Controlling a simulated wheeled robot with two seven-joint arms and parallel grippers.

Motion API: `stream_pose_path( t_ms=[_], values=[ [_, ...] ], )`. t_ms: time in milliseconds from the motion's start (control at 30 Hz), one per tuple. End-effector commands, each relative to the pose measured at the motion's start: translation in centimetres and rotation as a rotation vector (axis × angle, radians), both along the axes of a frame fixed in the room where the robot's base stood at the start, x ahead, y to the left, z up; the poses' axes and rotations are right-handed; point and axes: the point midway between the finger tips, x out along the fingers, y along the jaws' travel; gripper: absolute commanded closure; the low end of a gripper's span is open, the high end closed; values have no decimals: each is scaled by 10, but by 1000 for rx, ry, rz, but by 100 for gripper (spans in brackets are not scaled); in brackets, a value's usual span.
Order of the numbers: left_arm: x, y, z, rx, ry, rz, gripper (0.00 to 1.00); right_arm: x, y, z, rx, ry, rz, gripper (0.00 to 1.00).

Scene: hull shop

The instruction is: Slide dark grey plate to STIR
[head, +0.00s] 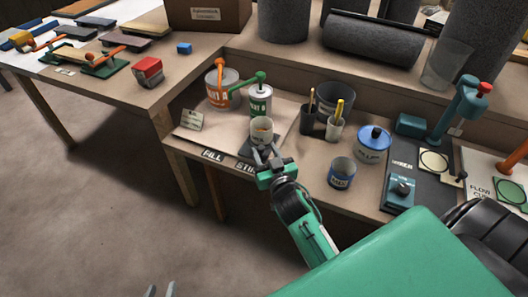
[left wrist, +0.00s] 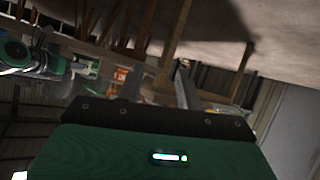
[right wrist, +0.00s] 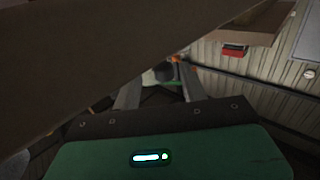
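The dark grey plate (head: 272,146) lies on the pale board behind the STIR label (head: 245,166). A white cup with orange contents (head: 262,129) stands upright on it. The FILL label (head: 212,155) is left of STIR. My right gripper (head: 265,153) is at the front edge of the plate, its fingers apart just in front of the cup; whether they touch the plate is unclear. Its fingers also stand apart in the right wrist view (right wrist: 158,82). My left gripper (head: 160,290) is low at the bottom edge, away from the bench, open and empty; its spread fingers show in the left wrist view (left wrist: 125,62).
An orange-labelled can (head: 222,92) and green-labelled can (head: 260,101) stand behind the cup. Dark (head: 307,119) and white (head: 335,127) tool cups stand to its right, with a blue-lidded pot (head: 373,144) and blue-banded tin (head: 342,173) further right. The bench's front edge is close.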

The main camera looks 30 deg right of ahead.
Motion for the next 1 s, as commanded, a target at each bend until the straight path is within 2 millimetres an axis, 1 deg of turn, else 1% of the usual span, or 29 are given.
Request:
stream_pose_path(
  t_ms=[233, 367, 467, 700, 1000],
  values=[
    [0, 0, 0, 0, 1, 0, 64, -1, 1, 1, 1, -2, 1, 57],
    [-1, 0, -1, 4, 9, -2, 64, -11, 2, 1, 2, 0, 1, 57],
    [-2, 2, -1, 11, 20, -1, 64, -24, 4, 1, 2, 0, 1, 57],
    [-3, 10, 0, 37, 56, 4, 64, -66, 9, 0, 2, 2, 0, 57],
    [-1, 13, 2, 52, 81, 6, 64, -114, 14, 1, 1, 1, -2, 57]
  ],
)
